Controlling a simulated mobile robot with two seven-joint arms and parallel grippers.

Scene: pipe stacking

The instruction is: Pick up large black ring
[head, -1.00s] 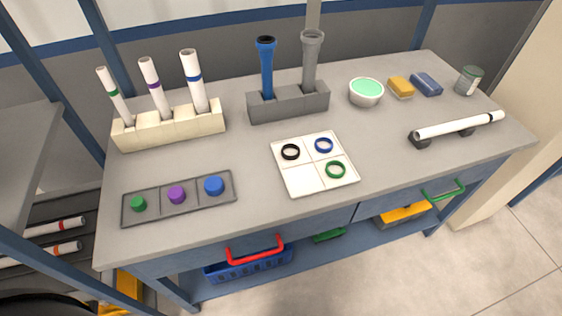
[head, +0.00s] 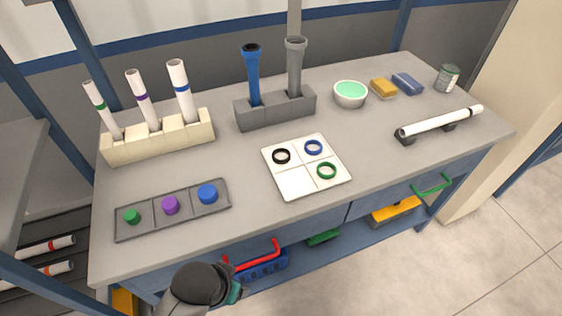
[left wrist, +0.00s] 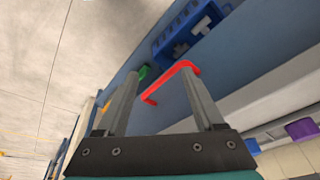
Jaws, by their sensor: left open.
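A black ring (head: 282,156) lies flat in the far left compartment of a white four-part tray (head: 293,183) on the grey workbench. A blue ring (head: 313,147) lies in the far right compartment and a green ring (head: 326,170) in the near right one. The near left compartment is empty. My left gripper (left wrist: 158,72) is open and empty in the left wrist view, with the red drawer handle showing beyond its fingers. The black ring is not in that view. In the head view part of my arm shows below the bench's front edge; its fingers cannot be made out. My right gripper is not in view.
A long tray (head: 120,229) with coloured caps lies left of the white tray. Behind stand a cream rack (head: 160,143) with marked tubes and a grey rack (head: 277,110) with two pipes. A red handle (head: 250,257) sticks out in front.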

